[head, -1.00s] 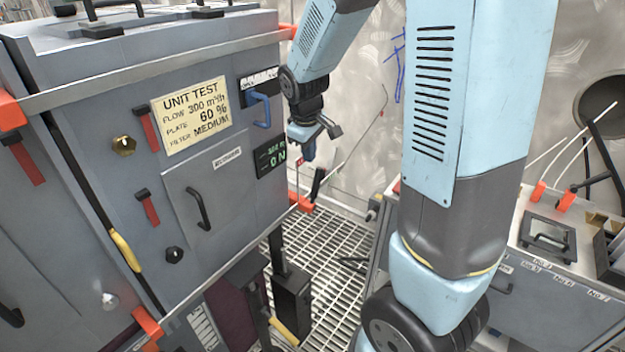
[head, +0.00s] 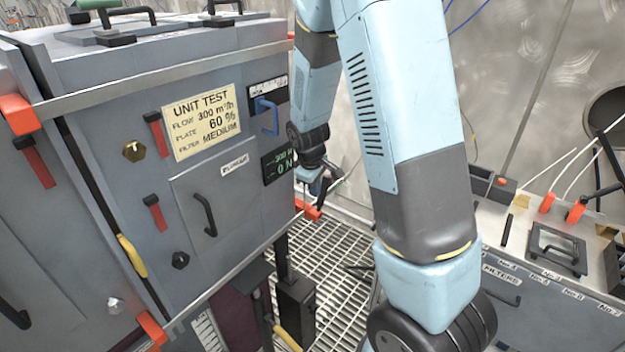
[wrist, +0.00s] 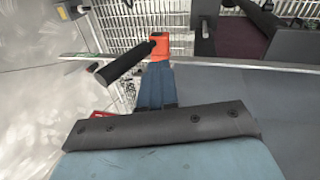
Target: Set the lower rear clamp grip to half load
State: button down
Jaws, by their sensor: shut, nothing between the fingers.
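The lower rear clamp shows as an orange block (head: 309,210) at the far bottom edge of the grey unit in the head view. In the wrist view its orange block (wrist: 160,43) has a black cylindrical grip (wrist: 124,63) pointing down and left. My gripper (head: 325,190) is shut and empty, just above the clamp in the head view. In the wrist view my gripper's blue fingers (wrist: 157,72) are just below the orange block and right of the grip. I cannot tell whether they touch. In the head view my gripper partly hides the grip.
The grey unit (head: 205,255) has a "UNIT TEST" plate (head: 201,121), a blue handle (head: 268,116) and a dark display (head: 278,164) beside my wrist. Grating floor (head: 335,255) lies below. A filter bench (head: 545,290) stands right of my arm.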

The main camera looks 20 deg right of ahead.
aim_at(321, 197)
jog(key=shift+w+d+f, duration=1.2)
jog(key=shift+w+d, duration=0.15)
jog(key=shift+w, duration=0.1)
